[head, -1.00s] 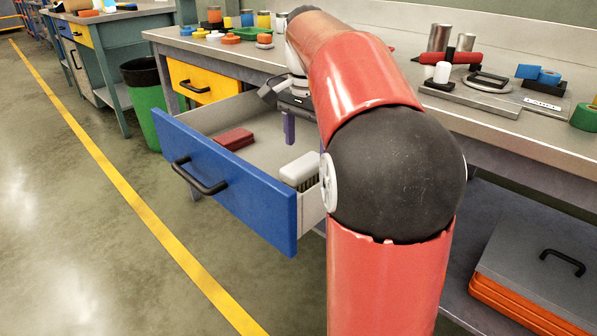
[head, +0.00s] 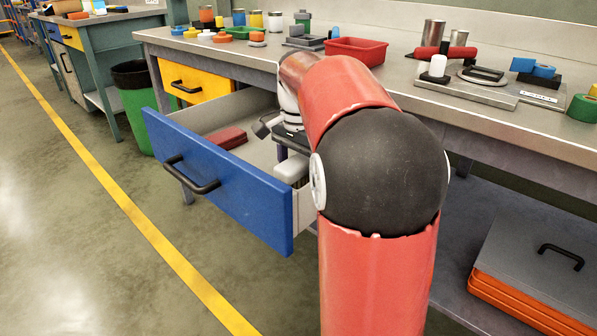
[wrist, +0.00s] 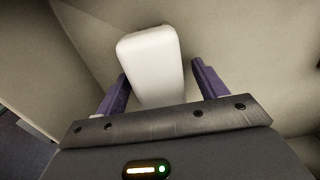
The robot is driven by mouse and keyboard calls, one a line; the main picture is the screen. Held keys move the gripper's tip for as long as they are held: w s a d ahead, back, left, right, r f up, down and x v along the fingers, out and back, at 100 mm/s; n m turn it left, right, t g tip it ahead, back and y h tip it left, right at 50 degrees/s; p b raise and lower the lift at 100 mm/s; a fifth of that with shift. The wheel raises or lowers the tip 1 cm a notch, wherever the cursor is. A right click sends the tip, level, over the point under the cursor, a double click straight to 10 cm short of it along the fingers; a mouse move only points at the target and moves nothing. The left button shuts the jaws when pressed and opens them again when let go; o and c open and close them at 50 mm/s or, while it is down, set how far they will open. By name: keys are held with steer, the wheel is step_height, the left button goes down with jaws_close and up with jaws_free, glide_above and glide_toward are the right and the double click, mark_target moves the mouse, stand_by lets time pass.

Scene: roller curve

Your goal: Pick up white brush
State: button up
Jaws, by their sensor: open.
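The white brush (head: 293,170) lies in the open blue-fronted drawer (head: 215,180), near its right front corner, partly hidden by my arm in the head view. In the wrist view the brush (wrist: 152,65) shows its smooth white back, with its near end reaching between the two purple fingers. My gripper (wrist: 163,80) is open, with one finger on each side of the brush and a visible gap to the right finger. Whether the left finger touches the brush I cannot tell.
A dark red box-like object (head: 226,138) lies in the drawer to the left of my gripper. The drawer walls stand close around the gripper. The workbench (head: 345,80) above holds a red tray (head: 357,50) and several tools. A yellow drawer (head: 197,85) is shut.

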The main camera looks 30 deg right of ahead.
mark_target(298, 160)
steer(key=c, duration=1.1)
step_height(298, 160, up, 20)
steer(key=p, duration=0.5)
steer(key=o, duration=0.4)
steer(key=shift+c, duration=1.3)
